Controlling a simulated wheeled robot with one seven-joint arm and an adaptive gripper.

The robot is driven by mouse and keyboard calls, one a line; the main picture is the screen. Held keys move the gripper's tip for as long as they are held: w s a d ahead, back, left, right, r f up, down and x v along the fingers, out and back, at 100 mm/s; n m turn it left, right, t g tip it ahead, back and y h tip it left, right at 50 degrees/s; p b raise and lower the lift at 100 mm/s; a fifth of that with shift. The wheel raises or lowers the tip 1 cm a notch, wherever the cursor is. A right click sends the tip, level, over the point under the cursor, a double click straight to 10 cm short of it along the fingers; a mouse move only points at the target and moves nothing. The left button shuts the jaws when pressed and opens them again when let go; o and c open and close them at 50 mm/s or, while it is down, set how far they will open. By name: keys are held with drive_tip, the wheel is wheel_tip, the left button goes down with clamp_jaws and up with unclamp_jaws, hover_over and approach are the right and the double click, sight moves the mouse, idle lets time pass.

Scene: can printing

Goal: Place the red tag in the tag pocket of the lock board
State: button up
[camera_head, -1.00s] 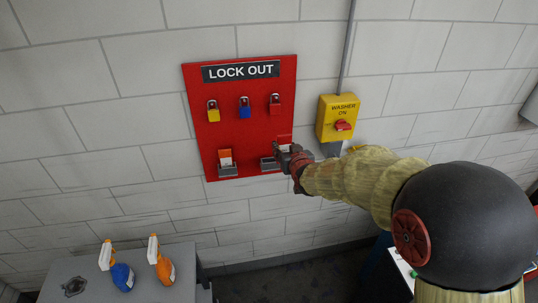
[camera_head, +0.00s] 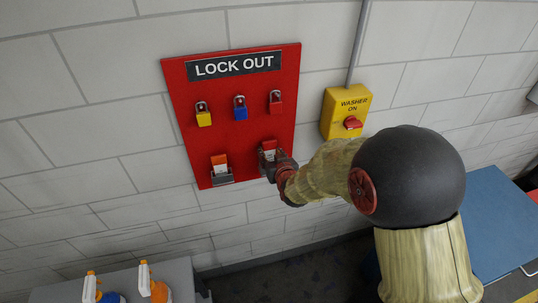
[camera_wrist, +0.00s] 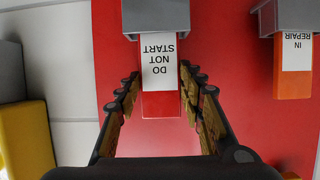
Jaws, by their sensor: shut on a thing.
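The red tag (camera_wrist: 161,103) has a white label reading "DO NOT START", upside down in the wrist view. Its lower end is hidden at the grey tag pocket (camera_wrist: 157,14), and it appears to sit in it. It also shows in the head view (camera_head: 270,145). My gripper (camera_wrist: 159,76) has one finger on each side of the tag and is shut on it. In the head view my gripper (camera_head: 273,161) is at the lower right of the red lock board (camera_head: 221,131) and hides most of that pocket.
An orange "IN REPAIR" tag (camera_head: 219,161) stands in the left pocket (camera_head: 222,176). Yellow (camera_head: 204,119), blue (camera_head: 240,113) and red (camera_head: 275,107) padlocks hang above. A yellow washer switch box (camera_head: 345,112) is on the wall to the right. Spray bottles stand at lower left.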

drive_tip(key=shift+f, duration=0.9)
drive_tip(key=shift+s+d+r, duration=0.1)
drive_tip(key=shift+s, duration=0.1)
drive_tip(key=shift+f+b, duration=0.25)
drive_tip(key=shift+b, duration=0.1)
drive_tip(key=o, duration=1.1)
drive_tip(key=shift+r, duration=0.1)
drive_tip(key=shift+c, duration=0.2)
drive_tip(key=shift+r, duration=0.25)
drive_tip(key=v, duration=1.2)
drive_tip(key=shift+f, duration=0.2)
drive_tip(key=shift+d, duration=0.1)
